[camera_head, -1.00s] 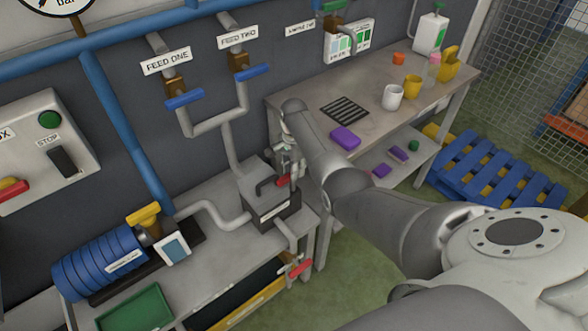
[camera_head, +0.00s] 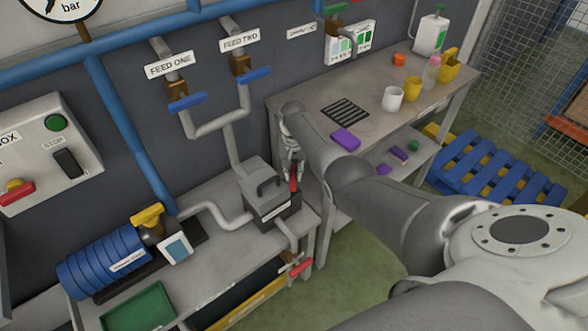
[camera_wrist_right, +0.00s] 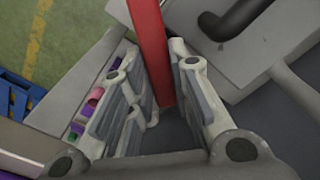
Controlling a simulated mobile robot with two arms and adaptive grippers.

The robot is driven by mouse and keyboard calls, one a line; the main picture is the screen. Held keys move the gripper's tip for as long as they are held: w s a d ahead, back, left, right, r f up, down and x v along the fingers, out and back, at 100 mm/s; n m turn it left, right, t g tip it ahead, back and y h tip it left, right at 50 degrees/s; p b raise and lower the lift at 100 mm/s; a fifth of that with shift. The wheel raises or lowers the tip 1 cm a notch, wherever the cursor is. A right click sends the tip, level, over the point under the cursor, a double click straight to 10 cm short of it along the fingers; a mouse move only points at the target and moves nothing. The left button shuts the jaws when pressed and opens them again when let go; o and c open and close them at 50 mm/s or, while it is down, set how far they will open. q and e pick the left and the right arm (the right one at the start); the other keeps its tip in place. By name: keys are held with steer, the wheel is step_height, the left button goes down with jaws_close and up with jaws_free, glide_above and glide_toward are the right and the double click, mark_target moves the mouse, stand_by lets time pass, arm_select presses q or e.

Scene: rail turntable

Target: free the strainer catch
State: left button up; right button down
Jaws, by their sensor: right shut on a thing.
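The strainer is a grey box (camera_head: 262,171) with a black lid handle (camera_head: 268,187) and a white label on its dark lower front. It sits at the right end of the low bench. A red catch lever (camera_head: 293,180) stands nearly upright at the box's right side. My right gripper (camera_head: 291,162) reaches down over it and is shut on it. In the right wrist view the red lever (camera_wrist_right: 150,45) lies between the two fingers of my right gripper (camera_wrist_right: 160,92), with the dark handle (camera_wrist_right: 238,18) close by. The lever's lower end is hidden. My left gripper is out of view.
A pipe (camera_head: 215,214) enters the strainer from the left, and a red-handled valve (camera_head: 296,266) hangs below it. A blue finned motor (camera_head: 100,262) and green tray (camera_head: 140,309) share the bench. The higher table (camera_head: 300,93) stands close behind my right forearm.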

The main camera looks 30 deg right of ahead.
steer(key=n, duration=0.5)
steer(key=shift+a+n, duration=0.15)
steer(key=shift+n, duration=0.25)
stand_by(0.4)
steer(key=c, duration=1.3)
jaws_free()
steer(key=shift+r, duration=0.1)
step_height(320, 180, up, 12)
steer(key=shift+f, duration=0.1)
steer(key=shift+f, duration=0.1)
